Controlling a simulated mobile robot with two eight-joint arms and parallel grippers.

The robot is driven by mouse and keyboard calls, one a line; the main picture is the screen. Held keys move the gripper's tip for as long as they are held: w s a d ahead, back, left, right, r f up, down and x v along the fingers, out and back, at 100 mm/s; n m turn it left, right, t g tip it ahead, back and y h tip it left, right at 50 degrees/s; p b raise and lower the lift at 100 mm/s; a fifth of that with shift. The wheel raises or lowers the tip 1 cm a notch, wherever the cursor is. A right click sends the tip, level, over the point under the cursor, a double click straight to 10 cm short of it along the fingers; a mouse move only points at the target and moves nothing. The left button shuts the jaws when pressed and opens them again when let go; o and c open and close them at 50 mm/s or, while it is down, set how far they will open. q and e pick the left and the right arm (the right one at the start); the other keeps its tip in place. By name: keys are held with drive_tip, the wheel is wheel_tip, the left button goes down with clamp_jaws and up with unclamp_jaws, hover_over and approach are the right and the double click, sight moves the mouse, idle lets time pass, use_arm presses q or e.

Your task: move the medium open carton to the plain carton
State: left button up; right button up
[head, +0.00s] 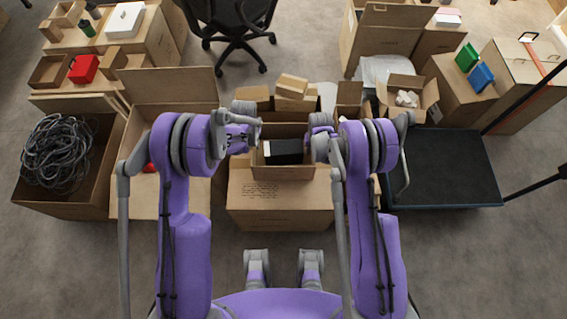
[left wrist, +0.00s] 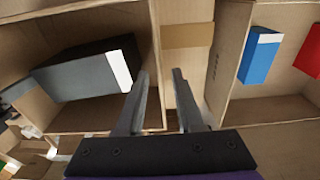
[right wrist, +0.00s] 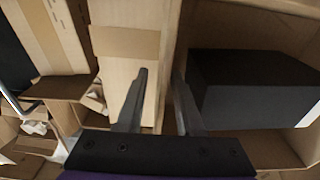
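The medium open carton (head: 283,172) sits on a larger carton with printed lines (head: 280,205) at the centre of the head view. A black box with a white end (head: 283,152) lies inside it; this box shows in the left wrist view (left wrist: 85,72) and the right wrist view (right wrist: 250,90). My left gripper (left wrist: 160,72) is open at the carton's left wall, fingers apart on either side. My right gripper (right wrist: 159,72) is open at its right wall, that wall close to one finger. Which carton is the plain one I cannot tell.
An open carton (head: 182,85) with raised flap stands at left; blue (left wrist: 260,55) and red (left wrist: 310,50) boxes lie in it. A carton of cables (head: 60,155) is far left. A dark flat cart (head: 445,170) is right. Cartons crowd the back; floor in front is clear.

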use_arm(q)
drive_tip(key=r, duration=0.6)
drive_tip(key=shift+s+r, duration=0.15)
drive_tip(key=shift+s, duration=0.1)
drive_tip(key=shift+r, duration=0.1)
use_arm(e)
drive_tip(key=r, duration=1.2)
drive_tip(key=shift+s, duration=0.4)
